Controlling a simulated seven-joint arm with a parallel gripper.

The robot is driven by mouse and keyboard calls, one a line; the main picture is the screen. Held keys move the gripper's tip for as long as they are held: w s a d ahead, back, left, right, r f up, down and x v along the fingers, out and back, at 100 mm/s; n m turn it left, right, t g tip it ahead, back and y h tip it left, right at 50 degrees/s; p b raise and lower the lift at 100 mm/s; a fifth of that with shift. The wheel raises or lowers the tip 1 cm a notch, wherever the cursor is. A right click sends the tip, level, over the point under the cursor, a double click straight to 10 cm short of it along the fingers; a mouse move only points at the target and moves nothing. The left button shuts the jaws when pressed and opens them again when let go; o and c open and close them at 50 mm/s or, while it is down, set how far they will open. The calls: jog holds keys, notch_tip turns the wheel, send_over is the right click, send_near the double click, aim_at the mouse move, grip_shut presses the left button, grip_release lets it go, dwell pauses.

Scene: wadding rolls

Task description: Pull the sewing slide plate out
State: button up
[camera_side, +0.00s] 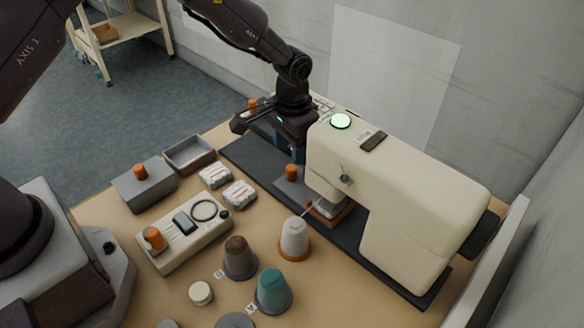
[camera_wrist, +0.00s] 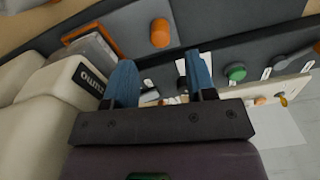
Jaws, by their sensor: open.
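The cream sewing machine (camera_side: 410,195) stands on a dark base at the right of the table. An orange knob (camera_side: 291,171) stands up from a grey plate beside the machine's needle end; I take this to be the slide plate, partly hidden by my arm. In the wrist view, the orange knob (camera_wrist: 160,33) sits on the grey plate (camera_wrist: 132,28), beyond my fingertips. My gripper (camera_side: 290,150) is above and behind the knob, with its blue fingers pointing down. In the wrist view my gripper (camera_wrist: 160,75) is open, with nothing between the fingers.
A white cone (camera_side: 294,238), a brown cone (camera_side: 239,257) and a teal cone (camera_side: 273,290) stand in front of the machine. Two wadding rolls (camera_side: 239,194), a cream control box (camera_side: 180,245), an open tray (camera_side: 205,155) and a grey box (camera_side: 150,190) lie left. A knobbed panel (camera_wrist: 275,93) is near my fingers.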

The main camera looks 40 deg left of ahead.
aim_at(292, 167)
notch_tip(292, 167, down, 7)
jog(key=shift+r, duration=0.1)
dwell(0.3)
